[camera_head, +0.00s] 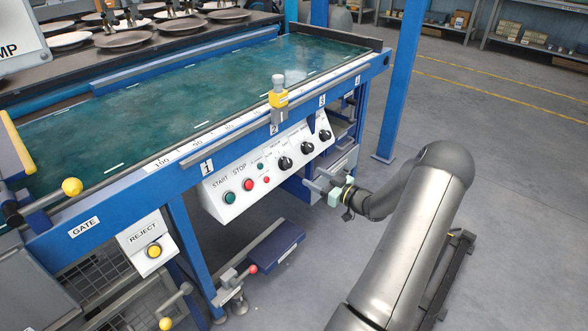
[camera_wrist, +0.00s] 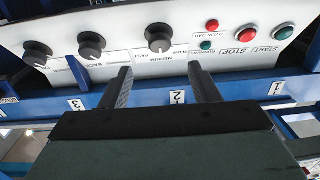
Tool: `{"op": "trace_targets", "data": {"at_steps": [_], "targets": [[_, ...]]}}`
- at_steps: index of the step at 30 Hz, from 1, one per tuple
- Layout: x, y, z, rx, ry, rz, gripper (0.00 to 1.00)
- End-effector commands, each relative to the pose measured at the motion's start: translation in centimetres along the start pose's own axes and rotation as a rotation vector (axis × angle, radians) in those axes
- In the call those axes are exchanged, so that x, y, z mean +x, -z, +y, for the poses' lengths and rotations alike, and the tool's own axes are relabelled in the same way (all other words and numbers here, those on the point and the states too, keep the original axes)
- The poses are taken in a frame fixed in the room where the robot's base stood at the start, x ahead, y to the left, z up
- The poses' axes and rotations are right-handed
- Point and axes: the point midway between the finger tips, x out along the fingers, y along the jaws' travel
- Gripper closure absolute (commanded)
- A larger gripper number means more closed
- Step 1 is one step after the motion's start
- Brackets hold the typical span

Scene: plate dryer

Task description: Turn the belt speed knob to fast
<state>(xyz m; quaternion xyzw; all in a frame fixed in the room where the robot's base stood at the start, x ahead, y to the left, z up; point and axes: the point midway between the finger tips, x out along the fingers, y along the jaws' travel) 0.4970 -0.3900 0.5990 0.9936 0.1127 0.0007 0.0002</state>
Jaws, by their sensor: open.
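The belt speed knob (camera_wrist: 160,38) is a round black knob on the white control panel (camera_wrist: 125,33), with slow, medium and fast marks around it in the wrist view. It also shows in the head view as the black knob (camera_head: 285,163) closest to the start and stop buttons. I cannot make out for sure which mark it points to. My gripper (camera_wrist: 160,74) is open and empty. Its two dark fingers point toward the panel, spread on either side of the knob's line but apart from it. In the head view my gripper (camera_head: 320,182) is in front of and below the panel.
Two more black knobs (camera_wrist: 91,45) (camera_wrist: 37,53) sit beside it. On the other side are small lamps (camera_wrist: 212,25), the red stop button (camera_wrist: 246,35) and the green start button (camera_wrist: 283,32). A blue frame rail (camera_wrist: 240,86) runs along the panel. Open floor (camera_head: 440,120) lies right.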

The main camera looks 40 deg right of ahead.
Motion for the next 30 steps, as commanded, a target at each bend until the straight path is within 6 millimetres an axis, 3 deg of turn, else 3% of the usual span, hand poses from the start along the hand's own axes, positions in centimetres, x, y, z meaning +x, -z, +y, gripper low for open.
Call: {"op": "trace_targets", "data": {"at_steps": [6, 12, 18, 26, 27, 30], "targets": [[4.9, -0.2, -0.1, 0.0, 0.002, 0.0, 0.44], [8.1, -0.2, 0.0, -0.001, 0.001, -0.001, 0.44], [9.5, -0.1, 0.0, 0.001, -0.001, -0.002, 0.44], [9.7, 0.0, 0.0, 0.001, -0.001, -0.001, 0.44], [9.7, 0.0, 0.0, 0.001, -0.001, -0.001, 0.47], [9.7, 0.0, 0.0, 0.001, -0.001, -0.001, 0.75]]}}
